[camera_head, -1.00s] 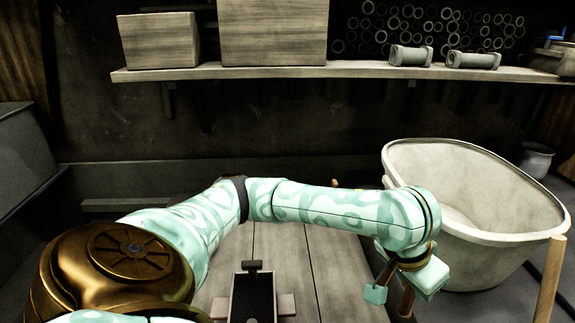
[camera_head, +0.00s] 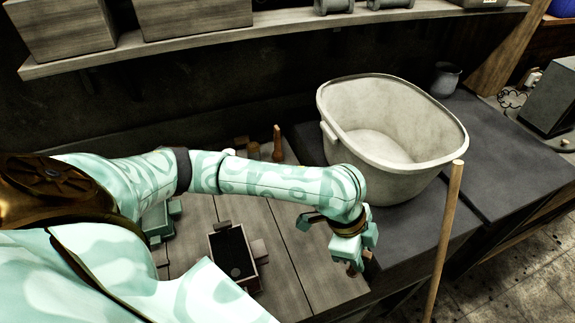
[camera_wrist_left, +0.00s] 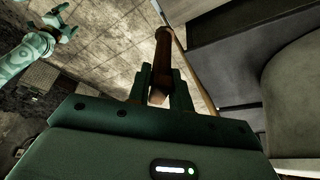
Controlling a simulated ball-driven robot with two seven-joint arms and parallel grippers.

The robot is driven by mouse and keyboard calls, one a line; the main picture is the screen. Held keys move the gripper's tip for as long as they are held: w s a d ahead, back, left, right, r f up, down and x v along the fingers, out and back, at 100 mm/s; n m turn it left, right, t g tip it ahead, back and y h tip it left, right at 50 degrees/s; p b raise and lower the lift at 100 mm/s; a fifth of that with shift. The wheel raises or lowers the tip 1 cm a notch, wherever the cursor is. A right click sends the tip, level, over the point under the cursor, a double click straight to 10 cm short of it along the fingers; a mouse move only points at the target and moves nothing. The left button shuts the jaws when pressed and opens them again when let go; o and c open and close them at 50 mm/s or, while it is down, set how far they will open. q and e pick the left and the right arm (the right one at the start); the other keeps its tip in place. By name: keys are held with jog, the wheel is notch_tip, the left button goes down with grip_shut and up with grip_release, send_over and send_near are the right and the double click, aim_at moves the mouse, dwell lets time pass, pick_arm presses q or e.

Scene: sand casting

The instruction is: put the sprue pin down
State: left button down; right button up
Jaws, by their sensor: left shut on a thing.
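My left gripper (camera_head: 352,262) is shut on the sprue pin. In the left wrist view the brown wooden pin (camera_wrist_left: 162,62) stands up between the two fingers (camera_wrist_left: 163,88). In the head view only a small brown part of it shows by the fingers, near the right edge of the wooden table (camera_head: 290,285). I cannot tell if it touches the table. My right gripper (camera_wrist_left: 66,24) shows small at the top left of the left wrist view, its fingers apart, far from the pin.
A wooden flask (camera_head: 240,282) with a dark inside sits mid-table. A brown peg (camera_head: 278,145) stands at the table's back. A large pale tub (camera_head: 395,165) stands right of my left arm. A long wooden pole (camera_head: 445,240) rises in front of the tub.

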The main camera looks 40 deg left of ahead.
pick_arm(q)
jog(key=shift+w+a+f+b, duration=0.55)
jog(key=shift+w+a+f, duration=0.75)
jog(key=shift+a+f, duration=0.75)
jog(key=shift+w+a+f+b, duration=0.55)
jog(key=shift+w+a+f, duration=0.7)
jog(key=shift+a+f, duration=0.85)
jog(key=shift+w+a+f+b, duration=0.55)
jog(key=shift+w+a+f, duration=0.75)
jog(key=shift+a+f, duration=0.75)
jog(key=shift+d+f, duration=0.35)
jog(key=shift+f, duration=0.05)
jog(key=c, duration=1.3)
grip_release()
jog(key=shift+o, duration=0.2)
jog(key=shift+r, duration=0.1)
